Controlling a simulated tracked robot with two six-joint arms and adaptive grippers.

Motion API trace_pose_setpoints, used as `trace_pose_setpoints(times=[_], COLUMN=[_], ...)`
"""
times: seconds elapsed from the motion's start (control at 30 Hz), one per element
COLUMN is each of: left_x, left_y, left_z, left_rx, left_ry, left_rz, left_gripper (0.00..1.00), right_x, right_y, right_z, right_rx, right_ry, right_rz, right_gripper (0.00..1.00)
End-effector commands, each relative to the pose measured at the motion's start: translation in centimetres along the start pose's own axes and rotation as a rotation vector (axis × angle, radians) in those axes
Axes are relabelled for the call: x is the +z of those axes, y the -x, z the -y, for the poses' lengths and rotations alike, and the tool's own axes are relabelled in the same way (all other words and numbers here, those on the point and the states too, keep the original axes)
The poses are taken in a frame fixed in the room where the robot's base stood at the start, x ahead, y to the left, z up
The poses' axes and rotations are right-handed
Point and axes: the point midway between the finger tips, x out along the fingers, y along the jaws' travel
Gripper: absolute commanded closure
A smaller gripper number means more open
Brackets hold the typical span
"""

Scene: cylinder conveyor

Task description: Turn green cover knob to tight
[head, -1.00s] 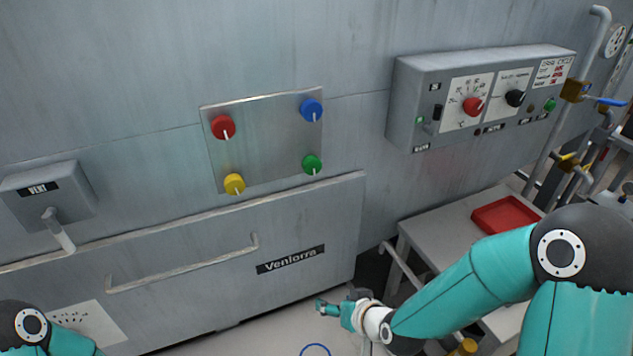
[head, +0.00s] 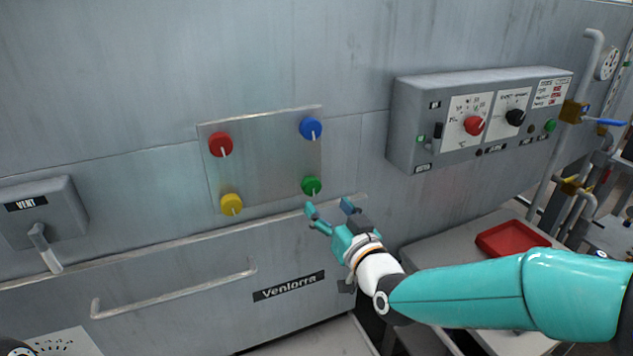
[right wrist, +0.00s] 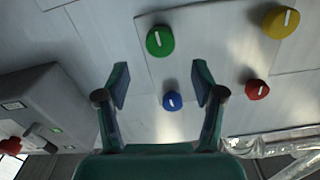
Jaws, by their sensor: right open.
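The green knob (head: 311,186) sits at the lower right corner of a square metal cover plate (head: 264,160). Its white pointer line points down in the head view. In the right wrist view the green knob (right wrist: 160,41) is ahead of the fingers, above the gap between them, with its line tilted. My right gripper (head: 330,208) is open and empty, just below and right of the green knob, apart from it. Its two fingers also show spread in the right wrist view (right wrist: 160,85). My left gripper is not in view.
Red (head: 220,144), blue (head: 311,128) and yellow (head: 231,204) knobs hold the plate's other corners. A ledge and a handle bar (head: 175,295) lie below. A grey control box (head: 405,125) juts out at right. A red tray (head: 510,239) sits on a side table.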

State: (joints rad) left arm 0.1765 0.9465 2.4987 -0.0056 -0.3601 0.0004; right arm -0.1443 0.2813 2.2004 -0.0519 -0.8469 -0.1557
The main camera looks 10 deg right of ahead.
Motion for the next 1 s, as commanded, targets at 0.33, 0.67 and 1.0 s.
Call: trace_pose_setpoints(times=[0.33,0.67,1.0], left_x=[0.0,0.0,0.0], left_y=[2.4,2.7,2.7], left_z=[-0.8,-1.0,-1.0], left_rx=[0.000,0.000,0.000], left_ry=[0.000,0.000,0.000], left_rz=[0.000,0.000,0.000], left_gripper=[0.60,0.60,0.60], right_x=[-0.1,0.1,0.1], right_y=[-6.7,-8.5,-8.4], right_z=[0.0,-0.1,-0.1], right_rx=[0.000,0.001,0.001], right_ry=[0.000,0.000,0.000], right_rz=[0.002,0.002,0.002], right_gripper=[0.32,0.32,0.57])
